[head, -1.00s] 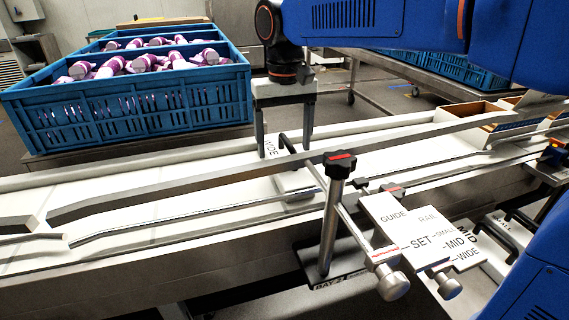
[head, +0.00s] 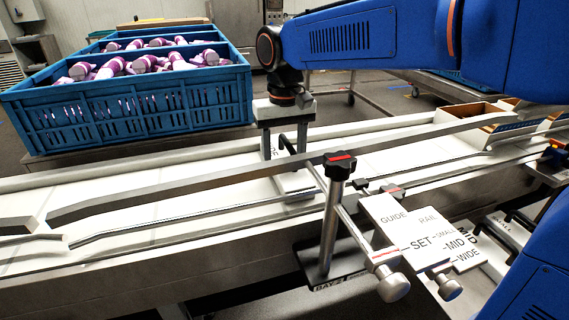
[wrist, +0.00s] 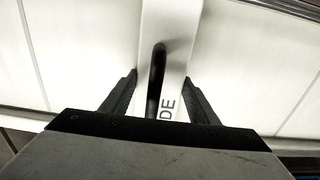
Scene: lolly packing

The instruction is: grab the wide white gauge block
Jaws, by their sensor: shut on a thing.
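The wide white gauge block (head: 296,182) lies on the pale conveyor bed, crossing under the long guide rail. It has a black bar handle, and the letters "DE" show on its top (wrist: 167,107) in the wrist view. My gripper (head: 285,155) points down over the block's far end. In the wrist view my gripper (wrist: 160,82) has one dark finger on each side of the block, shut on it, with the handle between them. The fingertips' contact with the block is partly hidden in the head view.
The guide rail (head: 190,188) runs just in front of my gripper. A clamp post with a black knob (head: 340,165) stands nearer, beside a "GUIDE RAIL" sign (head: 408,226). Blue crates of purple-and-white items (head: 130,105) stand behind left. Other white blocks with handles (head: 495,250) lie at lower right.

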